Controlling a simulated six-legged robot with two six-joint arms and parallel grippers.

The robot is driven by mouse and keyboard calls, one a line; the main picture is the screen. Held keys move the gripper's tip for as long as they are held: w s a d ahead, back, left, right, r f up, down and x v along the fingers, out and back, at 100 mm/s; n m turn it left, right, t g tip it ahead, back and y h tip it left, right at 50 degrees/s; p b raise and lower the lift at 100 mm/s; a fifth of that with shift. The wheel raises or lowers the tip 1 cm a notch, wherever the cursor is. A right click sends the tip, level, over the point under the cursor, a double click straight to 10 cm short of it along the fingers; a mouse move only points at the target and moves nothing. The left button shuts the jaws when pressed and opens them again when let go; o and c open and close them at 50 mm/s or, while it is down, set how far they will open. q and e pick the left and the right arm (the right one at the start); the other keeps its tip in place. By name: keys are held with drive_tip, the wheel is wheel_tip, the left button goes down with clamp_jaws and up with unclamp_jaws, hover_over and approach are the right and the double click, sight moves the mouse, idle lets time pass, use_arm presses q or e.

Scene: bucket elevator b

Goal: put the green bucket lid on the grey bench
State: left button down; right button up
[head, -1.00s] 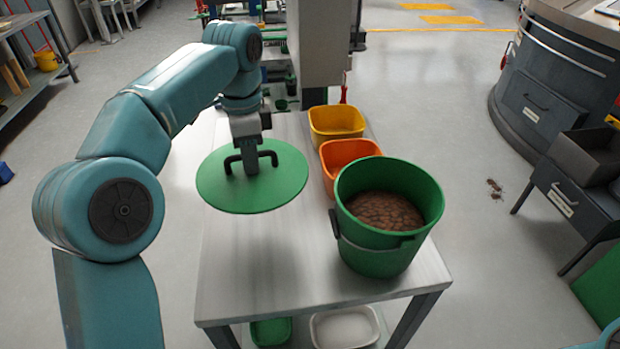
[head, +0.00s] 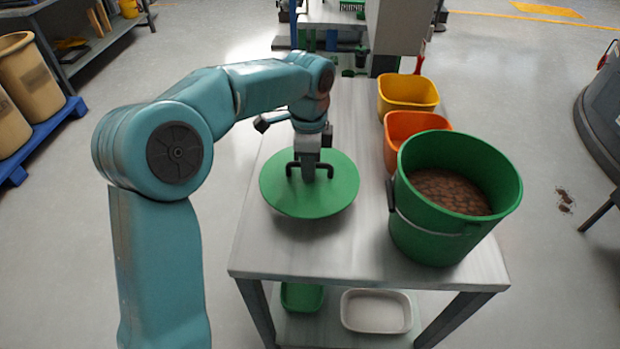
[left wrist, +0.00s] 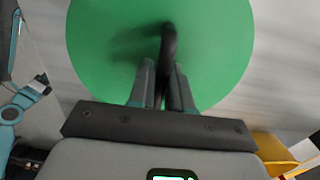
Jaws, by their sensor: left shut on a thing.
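The round green lid (head: 335,196) with a dark handle is over the left part of the grey bench (head: 300,258) in the head view. My left gripper (head: 308,178) is shut on the lid's handle from above. The lid looks level and close to the bench top; I cannot tell whether it touches. In the left wrist view the lid (left wrist: 215,50) fills the upper middle, with the handle between the fingers (left wrist: 162,80). The green bucket (head: 432,235), open and filled with brown pieces, stands upright on the bench's right side. My right gripper is not seen.
An orange bin (head: 405,130) and a yellow bin (head: 408,92) stand behind the bucket on the bench. A white tray (head: 376,312) and a green bin (head: 302,297) sit on the lower shelf. The bench's front left top is clear.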

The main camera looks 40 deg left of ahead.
use_arm(q)
wheel_tip(320, 180, down, 3)
drive_tip(key=shift+w+f, duration=0.1)
drive_tip(key=shift+f, duration=0.35)
drive_tip(key=shift+r, duration=0.1)
drive_tip(key=shift+b, duration=0.3)
drive_tip(key=c, duration=1.1)
unclamp_jaws()
drive_tip(key=shift+f, duration=0.2)
drive_tip(key=shift+o, duration=0.2)
drive_tip(key=shift+r, duration=0.1)
